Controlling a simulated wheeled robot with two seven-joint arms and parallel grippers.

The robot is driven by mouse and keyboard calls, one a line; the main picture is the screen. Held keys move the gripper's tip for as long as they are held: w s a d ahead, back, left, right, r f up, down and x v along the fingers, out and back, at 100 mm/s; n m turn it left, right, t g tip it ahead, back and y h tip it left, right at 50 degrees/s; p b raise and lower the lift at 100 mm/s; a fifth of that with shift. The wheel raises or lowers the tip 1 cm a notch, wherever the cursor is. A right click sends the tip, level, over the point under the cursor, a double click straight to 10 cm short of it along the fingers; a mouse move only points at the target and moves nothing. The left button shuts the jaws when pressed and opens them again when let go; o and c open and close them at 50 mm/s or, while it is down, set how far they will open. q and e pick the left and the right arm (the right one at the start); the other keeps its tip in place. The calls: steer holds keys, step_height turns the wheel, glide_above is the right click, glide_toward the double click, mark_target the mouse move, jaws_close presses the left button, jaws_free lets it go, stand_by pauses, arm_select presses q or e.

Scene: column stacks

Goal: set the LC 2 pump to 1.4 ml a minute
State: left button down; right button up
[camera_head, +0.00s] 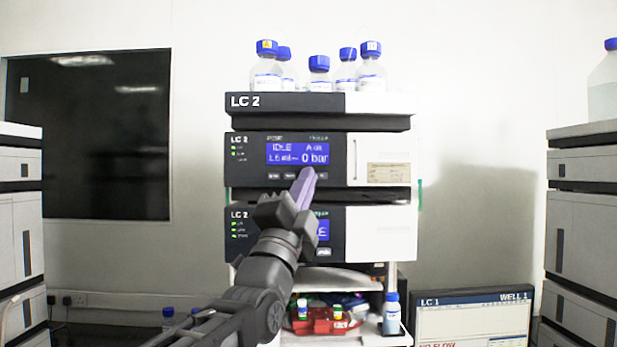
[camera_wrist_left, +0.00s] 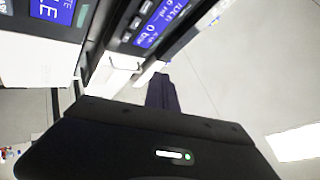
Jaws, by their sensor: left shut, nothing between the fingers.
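The LC 2 pump (camera_head: 345,160) is the upper dark-fronted module in the middle stack. Its blue display (camera_head: 297,154) reads IDLE, 0 bar and a small blurred flow figure that looks like 1.6 ml. A row of small buttons (camera_head: 281,176) runs under the display. My left gripper (camera_head: 308,175) is shut and empty, its purple fingertips in front of the button row and hiding part of it. I cannot tell whether they touch. The left wrist view shows the fingers (camera_wrist_left: 161,92) and the pump's display (camera_wrist_left: 158,22) tilted above them. My right gripper is out of view.
A second LC 2 module (camera_head: 380,232) with its own display sits below the pump. Several blue-capped bottles (camera_head: 319,74) stand on top of the stack. Lower down are a red tray (camera_head: 320,322) and an LC 1 monitor (camera_head: 470,318). Other stacks flank both sides.

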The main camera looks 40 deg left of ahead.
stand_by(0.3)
arm_select(q)
steer(key=shift+a, duration=0.1)
steer(key=w+a+p, duration=0.5)
steer(key=w, duration=0.2)
steer(key=shift+a, duration=0.15)
steer(key=shift+w, duration=0.1)
stand_by(2.1)
